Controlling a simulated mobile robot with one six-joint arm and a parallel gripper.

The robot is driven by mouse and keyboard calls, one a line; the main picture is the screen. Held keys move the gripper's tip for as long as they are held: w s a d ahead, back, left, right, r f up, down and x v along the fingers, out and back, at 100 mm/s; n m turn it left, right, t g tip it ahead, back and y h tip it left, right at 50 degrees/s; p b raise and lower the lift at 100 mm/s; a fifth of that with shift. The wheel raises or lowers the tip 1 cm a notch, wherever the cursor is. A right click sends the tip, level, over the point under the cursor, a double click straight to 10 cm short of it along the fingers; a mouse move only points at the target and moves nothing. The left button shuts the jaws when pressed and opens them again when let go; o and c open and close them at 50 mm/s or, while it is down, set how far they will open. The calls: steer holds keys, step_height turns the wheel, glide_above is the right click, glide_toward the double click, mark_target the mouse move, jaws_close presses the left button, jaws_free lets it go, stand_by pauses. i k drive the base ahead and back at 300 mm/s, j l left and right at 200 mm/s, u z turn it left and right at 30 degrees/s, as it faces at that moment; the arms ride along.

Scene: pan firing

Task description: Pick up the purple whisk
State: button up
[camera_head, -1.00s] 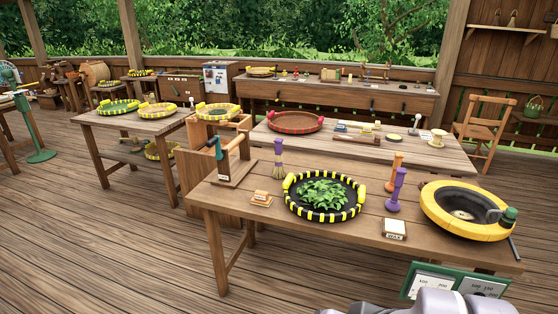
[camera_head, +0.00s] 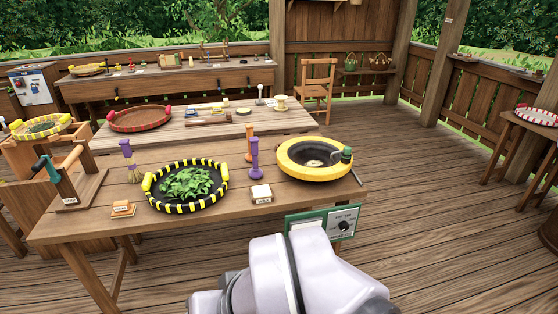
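A whisk (camera_head: 130,160) with a purple handle and pale bristles stands upright, bristles down, at the left of the near wooden table (camera_head: 100,226). It is just behind and left of a black pan with yellow marks on its rim (camera_head: 150,198), which holds green leaves (camera_head: 187,183). Another purple tool (camera_head: 254,160), a plain post-like one, stands upright to the right of that pan. My arm shows as grey-white links at the bottom of the view, in front of the table. My gripper is not in view.
An orange upright tool (camera_head: 249,140), a white-topped block (camera_head: 261,192) and a yellow-rimmed pan (camera_head: 290,168) stand right of the leaf pan. A small orange-and-white block (camera_head: 122,209) and a wooden stand (camera_head: 82,186) are at the left. Open floor (camera_head: 430,200) lies to the right.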

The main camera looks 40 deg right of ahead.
mark_target(135, 176)
steer(key=i+j, duration=0.15)
steer(key=i, duration=0.35)
steer(key=i+j, duration=0.1)
steer(key=i, duration=0.45)
steer(key=i+j, duration=0.15)
steer(key=i, duration=0.35)
steer(key=i+j, duration=0.1)
steer(key=i, duration=0.45)
steer(key=i+j, duration=0.15)
steer(key=i, duration=0.35)
steer(key=l+z, duration=0.05)
